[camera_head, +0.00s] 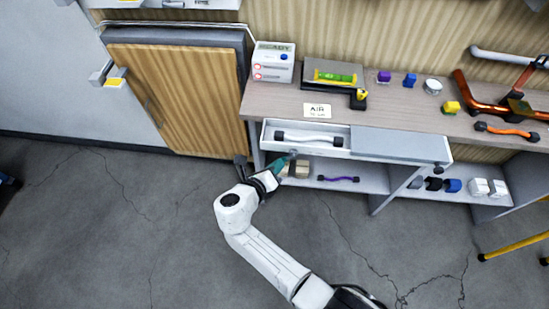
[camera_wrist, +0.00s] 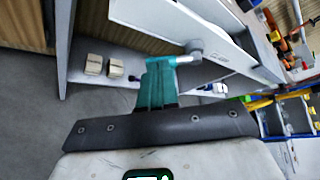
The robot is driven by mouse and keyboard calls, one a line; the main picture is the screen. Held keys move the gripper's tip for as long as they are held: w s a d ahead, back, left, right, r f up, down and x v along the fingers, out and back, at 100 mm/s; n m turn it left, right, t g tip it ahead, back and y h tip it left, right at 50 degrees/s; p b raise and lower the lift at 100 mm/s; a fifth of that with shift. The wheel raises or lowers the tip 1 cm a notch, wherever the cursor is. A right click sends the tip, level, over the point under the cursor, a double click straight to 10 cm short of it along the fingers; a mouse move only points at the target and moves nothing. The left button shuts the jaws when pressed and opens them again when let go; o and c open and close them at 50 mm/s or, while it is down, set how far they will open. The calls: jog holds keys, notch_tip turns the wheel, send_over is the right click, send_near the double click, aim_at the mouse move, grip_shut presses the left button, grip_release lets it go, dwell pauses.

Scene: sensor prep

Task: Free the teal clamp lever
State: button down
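The teal clamp lever (camera_wrist: 182,60) shows in the wrist view, with its end at a round grey knob (camera_wrist: 194,48) by the pale drawer front. In the head view, teal (camera_head: 280,165) shows below the drawer's left part. My gripper (camera_wrist: 158,85) is right at the lever, and upright teal parts stand in front of its dark bar. I cannot separate fingers from lever there, so contact and finger opening are unclear. The drawer (camera_head: 264,138) has an open left section holding a white bar with black ends (camera_head: 308,138).
Below, beige blocks (camera_head: 299,169) and a purple-handled bar (camera_head: 338,179) lie on a shelf. A wooden cabinet stands left. The floor in front is clear.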

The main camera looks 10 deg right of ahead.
jog(key=f+n+h+b, duration=0.1)
jog(key=n, duration=0.1)
jog(key=d+f+n+h+b, duration=0.1)
jog(key=n+h, duration=0.1)
jog(key=shift+s+d+f+t+h, duration=0.1)
jog(key=shift+s+d+t+h, duration=0.1)
jog(key=shift+t+h, duration=0.1)
